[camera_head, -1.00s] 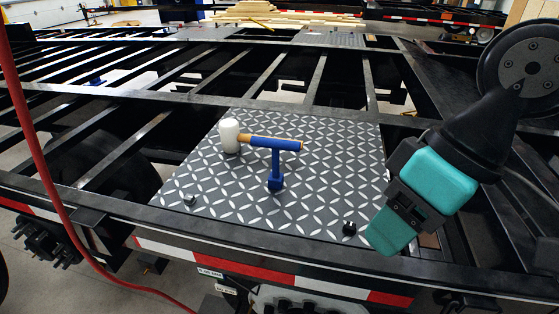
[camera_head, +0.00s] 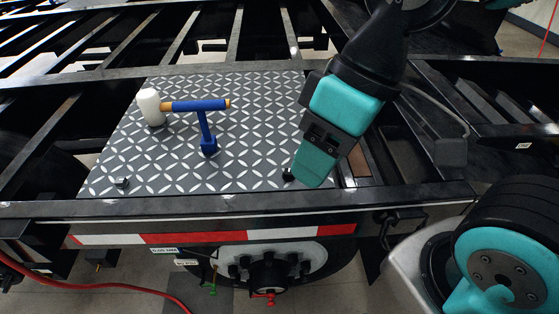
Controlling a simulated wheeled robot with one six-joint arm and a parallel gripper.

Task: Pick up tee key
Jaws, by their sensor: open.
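The blue tee key (camera_head: 207,130) is on the diamond-patterned metal plate (camera_head: 250,135), left of centre in the head view. Its shaft runs toward the near side and ends in a thicker blue foot. A mallet with a white head (camera_head: 150,106) and wooden handle lies at its far end. The blue crossbar lines up with the mallet's handle, and I cannot tell exactly how they touch. My gripper (camera_head: 309,182) has teal fingers seen side-on, pointing down over the plate's right edge. It is open, apart from the tee key and to its right. The gap between its fingers is hidden.
Small black fittings stand on the plate near its front corners, at left (camera_head: 122,183) and beside my gripper (camera_head: 288,175). Open trailer beams surround the plate. A red-and-white striped rail (camera_head: 195,237) runs along the front. A red hose (camera_head: 90,287) hangs at lower left.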

